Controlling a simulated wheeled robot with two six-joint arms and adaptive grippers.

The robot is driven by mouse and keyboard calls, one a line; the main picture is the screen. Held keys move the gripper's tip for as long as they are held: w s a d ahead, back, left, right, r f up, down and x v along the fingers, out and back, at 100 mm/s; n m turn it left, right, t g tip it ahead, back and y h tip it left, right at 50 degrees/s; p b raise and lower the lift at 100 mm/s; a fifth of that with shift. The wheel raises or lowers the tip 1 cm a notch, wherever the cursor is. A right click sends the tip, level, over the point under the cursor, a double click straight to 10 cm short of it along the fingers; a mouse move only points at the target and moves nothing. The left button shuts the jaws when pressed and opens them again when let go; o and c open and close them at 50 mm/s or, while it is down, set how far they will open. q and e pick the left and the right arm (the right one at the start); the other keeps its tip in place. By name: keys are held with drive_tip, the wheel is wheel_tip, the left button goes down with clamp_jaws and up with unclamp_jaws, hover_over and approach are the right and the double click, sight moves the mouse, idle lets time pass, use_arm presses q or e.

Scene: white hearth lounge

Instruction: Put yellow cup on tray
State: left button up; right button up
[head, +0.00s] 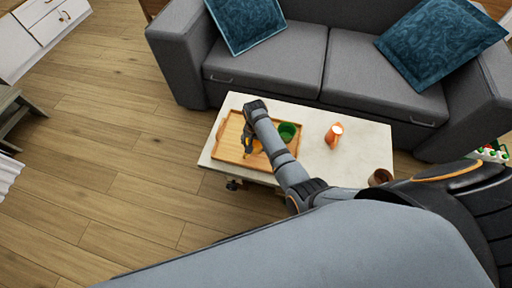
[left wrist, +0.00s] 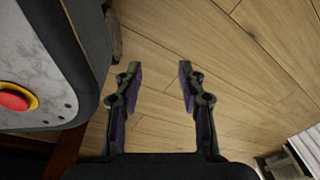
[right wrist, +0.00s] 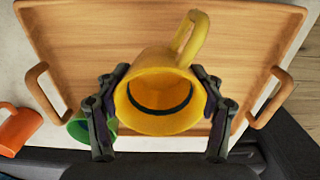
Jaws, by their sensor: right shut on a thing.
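The yellow cup (right wrist: 158,105) is between the fingers of my right gripper (right wrist: 160,75), which is shut on it. In the right wrist view its open mouth faces the camera and its handle points up in the picture. The wooden tray (right wrist: 90,40) fills the space behind the cup. In the head view the tray (head: 229,135) lies on the low table, and my right arm covers part of it; only bits of the cup show there. I cannot tell whether the cup touches the tray. My left gripper (left wrist: 160,75) is open and empty above the wooden floor.
A green cup (head: 288,131) stands at the right part of the tray. An orange cup (head: 333,136) and a brown cup (head: 380,177) stand on the pale table (head: 355,160) to its right. A grey sofa (head: 270,66) stands behind the table.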

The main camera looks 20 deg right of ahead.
drive_tip(key=shift+w+f+b, duration=0.25)
drive_tip(key=shift+f+b, duration=0.7)
drive_tip(key=shift+b, duration=0.25)
drive_tip(key=shift+d+f+b, duration=0.1)
drive_tip(key=shift+f+b, duration=0.85)
drive_tip(key=shift+b, duration=0.1)
use_arm(q)
drive_tip(key=w+d, duration=0.1)
drive_tip(key=w, duration=0.6)
drive_tip(key=shift+w+r, duration=0.4)
drive_tip(key=shift+r, duration=0.05)
use_arm(e)
drive_tip(key=shift+r, duration=0.1)
use_arm(q)
drive_tip(key=shift+d, duration=0.1)
use_arm(e)
drive_tip(key=o, duration=1.3)
